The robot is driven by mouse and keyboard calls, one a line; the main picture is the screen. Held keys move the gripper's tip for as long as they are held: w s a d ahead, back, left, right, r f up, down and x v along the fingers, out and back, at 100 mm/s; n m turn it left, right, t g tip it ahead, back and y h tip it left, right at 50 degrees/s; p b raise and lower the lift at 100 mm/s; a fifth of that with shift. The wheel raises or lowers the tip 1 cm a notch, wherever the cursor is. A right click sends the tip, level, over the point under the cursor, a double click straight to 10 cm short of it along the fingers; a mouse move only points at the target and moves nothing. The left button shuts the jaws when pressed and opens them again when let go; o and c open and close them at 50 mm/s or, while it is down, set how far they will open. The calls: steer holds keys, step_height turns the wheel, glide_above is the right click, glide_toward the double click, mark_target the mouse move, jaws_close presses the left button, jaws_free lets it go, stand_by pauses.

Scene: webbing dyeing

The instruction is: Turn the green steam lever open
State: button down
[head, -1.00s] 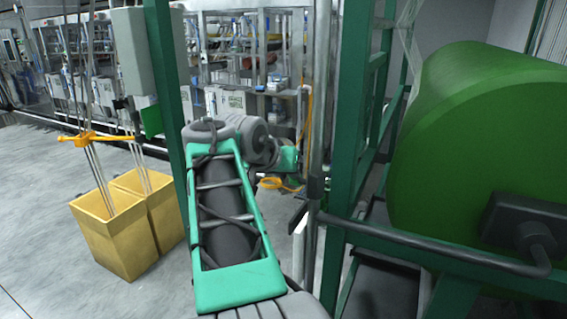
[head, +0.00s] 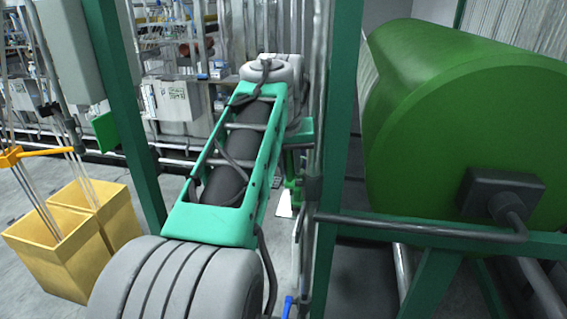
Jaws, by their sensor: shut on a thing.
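My arm reaches forward and bends down at its far end, beside the grey upright pipes. My gripper (head: 291,168) is small in the head view, below the green wrist part, and partly covered by my own arm links. It is shut on a small green piece (head: 293,190), which looks like the green steam lever, just left of the pipe. The fingertips and the exact hold are too small to make out. How far the lever is turned cannot be told.
A green frame post (head: 341,140) and a dark rail (head: 420,228) stand close right of my arm, before a large green drum (head: 450,120). Yellow bins (head: 45,255) stand at left. A blue handle (head: 288,303) shows at the bottom.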

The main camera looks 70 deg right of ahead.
mark_target(287, 153)
steer(key=c, duration=1.3)
jaws_free()
steer(key=shift+w, duration=0.2)
steer(key=shift+s, duration=0.1)
steer(key=p+v, duration=0.1)
steer(key=v, duration=0.6)
steer(key=shift+r, duration=0.15)
steer(key=shift+a+r, duration=0.1)
steer(key=shift+r, duration=0.05)
